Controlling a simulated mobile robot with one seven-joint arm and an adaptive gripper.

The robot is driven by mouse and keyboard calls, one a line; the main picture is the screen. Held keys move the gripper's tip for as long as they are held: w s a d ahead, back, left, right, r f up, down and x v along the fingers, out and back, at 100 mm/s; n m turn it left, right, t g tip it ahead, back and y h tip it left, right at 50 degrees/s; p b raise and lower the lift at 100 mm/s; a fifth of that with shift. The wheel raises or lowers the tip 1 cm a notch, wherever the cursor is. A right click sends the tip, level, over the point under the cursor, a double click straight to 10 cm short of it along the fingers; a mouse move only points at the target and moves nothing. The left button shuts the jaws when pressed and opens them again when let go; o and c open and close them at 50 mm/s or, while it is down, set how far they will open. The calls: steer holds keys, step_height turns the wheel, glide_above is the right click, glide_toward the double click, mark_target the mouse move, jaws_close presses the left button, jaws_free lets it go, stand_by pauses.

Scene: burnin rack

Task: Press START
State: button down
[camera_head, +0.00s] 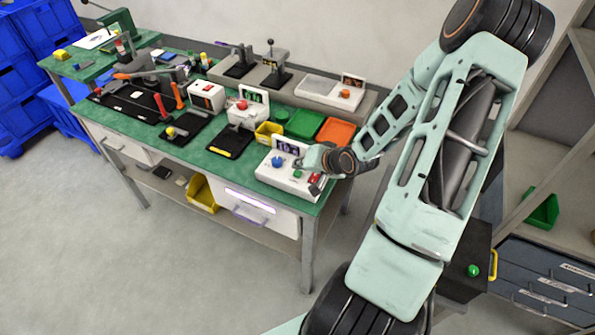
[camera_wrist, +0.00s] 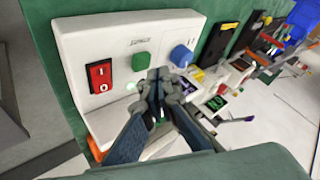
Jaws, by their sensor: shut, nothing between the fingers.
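A white control box (camera_head: 268,178) stands at the front right end of the green bench; it fills the upper left of the wrist view (camera_wrist: 75,45). On its face are a green button (camera_wrist: 141,60) with a small, unclear label above it, a blue knob (camera_wrist: 181,55) and a red rocker switch (camera_wrist: 100,76). In the head view the green button (camera_head: 297,174) lies between the knob (camera_head: 277,162) and the switch (camera_head: 315,180). My gripper (camera_wrist: 160,76) is shut and empty, its tips just beside the green button; whether they touch the box cannot be told.
A display (camera_head: 288,146) stands at the back of the box. An orange tray (camera_head: 337,131), a green tray (camera_head: 305,124) and a yellow bin (camera_head: 268,132) sit behind it. A black tray (camera_head: 230,142) lies to the left. The floor in front is clear.

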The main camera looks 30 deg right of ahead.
mark_target(299, 173)
step_height(299, 173, up, 5)
steer(key=p, duration=0.5)
steer(key=shift+r, duration=0.1)
stand_by(0.7)
